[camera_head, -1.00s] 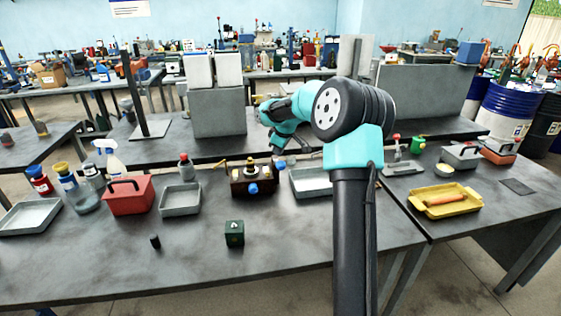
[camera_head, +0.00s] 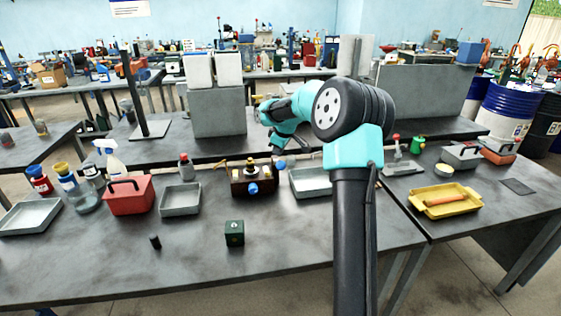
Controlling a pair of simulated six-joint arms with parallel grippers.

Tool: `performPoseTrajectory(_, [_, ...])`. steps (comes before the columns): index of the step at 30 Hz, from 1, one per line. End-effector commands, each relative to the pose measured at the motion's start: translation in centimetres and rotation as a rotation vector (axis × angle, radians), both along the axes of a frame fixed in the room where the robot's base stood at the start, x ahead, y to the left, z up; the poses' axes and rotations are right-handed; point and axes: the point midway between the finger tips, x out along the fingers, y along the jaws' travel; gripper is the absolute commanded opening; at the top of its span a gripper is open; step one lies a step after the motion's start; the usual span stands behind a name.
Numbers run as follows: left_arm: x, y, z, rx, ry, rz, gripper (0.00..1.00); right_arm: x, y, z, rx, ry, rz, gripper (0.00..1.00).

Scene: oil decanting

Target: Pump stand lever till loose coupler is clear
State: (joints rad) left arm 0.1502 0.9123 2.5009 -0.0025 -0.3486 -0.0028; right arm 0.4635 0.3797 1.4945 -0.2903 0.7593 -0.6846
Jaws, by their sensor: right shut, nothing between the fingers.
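A brown stand (camera_head: 241,186) with brass fittings on top and blue knobs on its front and right stands near the middle of the bench. A thin brass-coloured piece, perhaps its lever, sticks out at its upper left. My right gripper (camera_head: 279,164) is small and partly hidden by its own wrist, just right of and behind the stand's top. It is shut and empty, and I cannot tell whether it touches the stand. I cannot make out which part is the loose coupler. My left gripper is out of view.
A dark green block (camera_head: 234,233) and a small black cylinder (camera_head: 155,241) lie in front. A grey tray (camera_head: 180,199) and a red box (camera_head: 129,196) stand left. Another tray (camera_head: 311,182) is right of the stand. A yellow tray (camera_head: 444,201) sits on the right bench.

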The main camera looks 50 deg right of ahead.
Motion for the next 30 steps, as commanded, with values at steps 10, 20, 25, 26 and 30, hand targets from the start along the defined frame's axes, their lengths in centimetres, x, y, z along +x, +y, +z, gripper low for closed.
performPoseTrajectory(10, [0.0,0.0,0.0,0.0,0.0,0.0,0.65,0.0,0.0,0.0,0.0,0.0,0.0,0.0])
performPoseTrajectory(20, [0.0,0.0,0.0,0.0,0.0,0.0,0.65,-0.04,0.03,-0.11,0.0,0.0,0.0,0.0])
performPoseTrajectory(25, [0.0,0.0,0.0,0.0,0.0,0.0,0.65,-0.22,0.14,-0.55,0.0,0.0,0.0,0.0])
performPoseTrajectory(26, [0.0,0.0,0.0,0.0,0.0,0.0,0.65,-0.25,0.16,-0.63,0.0,0.0,0.0,0.0])
performPoseTrajectory(30, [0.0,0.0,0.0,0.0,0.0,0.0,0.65,-0.31,0.21,-0.78,0.0,0.0,0.0,0.0])
